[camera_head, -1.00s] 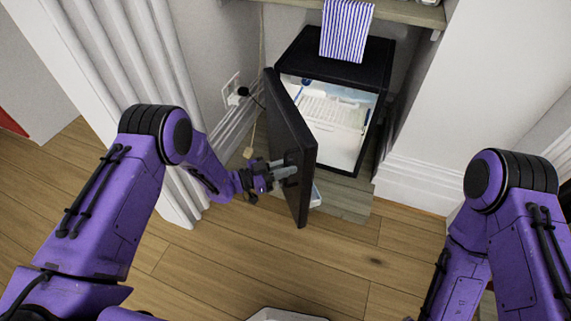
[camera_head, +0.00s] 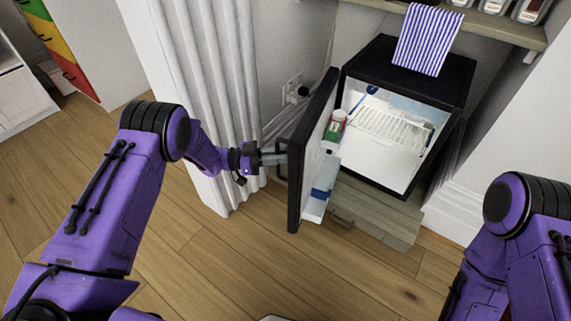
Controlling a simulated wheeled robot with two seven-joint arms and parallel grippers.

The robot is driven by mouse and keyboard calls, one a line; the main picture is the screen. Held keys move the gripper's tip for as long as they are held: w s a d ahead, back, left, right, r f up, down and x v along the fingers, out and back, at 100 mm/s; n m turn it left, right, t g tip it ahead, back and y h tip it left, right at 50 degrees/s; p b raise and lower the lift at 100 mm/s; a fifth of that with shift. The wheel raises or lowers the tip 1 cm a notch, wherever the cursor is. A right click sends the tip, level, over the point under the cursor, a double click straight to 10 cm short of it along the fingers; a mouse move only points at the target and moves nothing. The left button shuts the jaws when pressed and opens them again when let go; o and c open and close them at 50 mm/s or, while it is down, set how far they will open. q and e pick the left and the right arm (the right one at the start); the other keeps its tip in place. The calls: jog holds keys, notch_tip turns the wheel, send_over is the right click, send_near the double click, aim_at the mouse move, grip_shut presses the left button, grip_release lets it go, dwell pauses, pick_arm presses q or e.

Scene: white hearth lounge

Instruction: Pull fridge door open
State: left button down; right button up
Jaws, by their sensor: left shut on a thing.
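The small black fridge (camera_head: 408,130) stands in the alcove with its white, lit interior and a wire shelf showing. Its black door (camera_head: 310,150) stands wide open, swung out to the left. The door's inner side carries a green-and-white container and a blue item in the bins. My left gripper (camera_head: 274,158) is shut on the dark door handle (camera_head: 290,160) on the door's outer face. My right arm shows at the lower right, but its gripper is out of the picture.
A striped cloth (camera_head: 428,38) hangs from the shelf (camera_head: 490,24) over the fridge top. A white ribbed column (camera_head: 205,100) stands close behind my left arm. The wall socket (camera_head: 293,90) is behind the door. The wooden floor (camera_head: 240,260) in front is clear.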

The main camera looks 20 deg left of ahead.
pick_arm(q)
jog(key=shift+w+a+r+b, duration=0.1)
jog(key=shift+w+a+b, duration=0.2)
jog(key=shift+a, duration=0.45)
jog(key=shift+w+a+b, duration=0.1)
jog(key=shift+w+a, duration=0.3)
jog(key=shift+a, duration=0.35)
jog(key=c, duration=1.2)
grip_release()
jog(key=shift+d, duration=0.1)
jog(key=p+v, duration=0.1)
jog(key=v, duration=0.9)
jog(key=shift+a, duration=0.35)
